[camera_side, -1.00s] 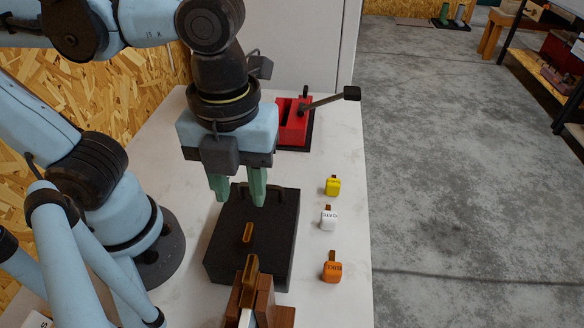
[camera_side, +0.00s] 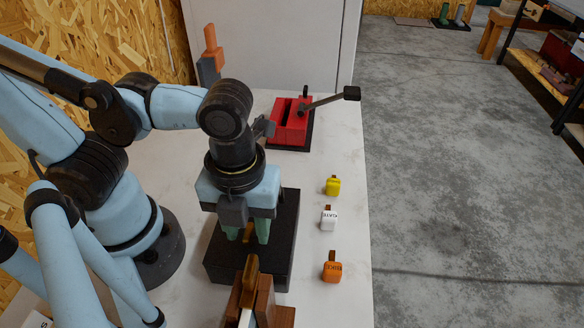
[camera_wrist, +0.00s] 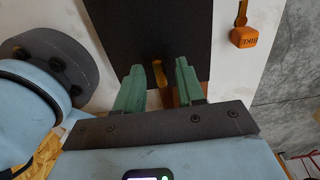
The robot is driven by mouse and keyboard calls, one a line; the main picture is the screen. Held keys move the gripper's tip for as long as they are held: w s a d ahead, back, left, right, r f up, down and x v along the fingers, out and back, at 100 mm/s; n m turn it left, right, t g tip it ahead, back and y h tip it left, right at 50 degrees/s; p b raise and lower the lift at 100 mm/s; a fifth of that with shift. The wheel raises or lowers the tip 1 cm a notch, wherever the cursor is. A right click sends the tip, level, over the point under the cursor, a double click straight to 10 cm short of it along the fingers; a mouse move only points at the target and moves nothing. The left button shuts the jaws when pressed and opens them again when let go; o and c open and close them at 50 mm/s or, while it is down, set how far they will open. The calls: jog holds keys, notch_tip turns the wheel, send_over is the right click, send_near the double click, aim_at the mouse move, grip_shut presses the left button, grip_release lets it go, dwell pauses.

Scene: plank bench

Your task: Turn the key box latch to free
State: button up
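The black key box (camera_side: 283,240) lies on the pale bench top, with my gripper (camera_side: 248,240) low over it. Its small brass latch (camera_side: 248,231) shows between my green fingers in the side view. In the wrist view the latch (camera_wrist: 160,76) is an upright, slightly tilted bar between the fingertips of my gripper (camera_wrist: 157,70), with a gap on each side. My gripper is open, and no finger is seen touching the latch. I cannot tell how deep the fingertips reach beside it.
A wooden block with a brass-topped piece (camera_side: 251,280) stands close in front of the box. Yellow (camera_side: 332,186), white (camera_side: 329,218) and orange (camera_side: 332,269) key tags lie along the right. A red box (camera_side: 290,122) with a lever is behind. Bare bench lies between.

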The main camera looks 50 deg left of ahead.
grip_shut()
jog(key=shift+n, duration=0.4)
jog(key=n, duration=0.3)
jog(key=shift+n, duration=0.4)
jog(key=n, duration=0.4)
jog(key=shift+n, duration=0.3)
jog(key=n, duration=0.8)
jog(key=shift+n, duration=0.3)
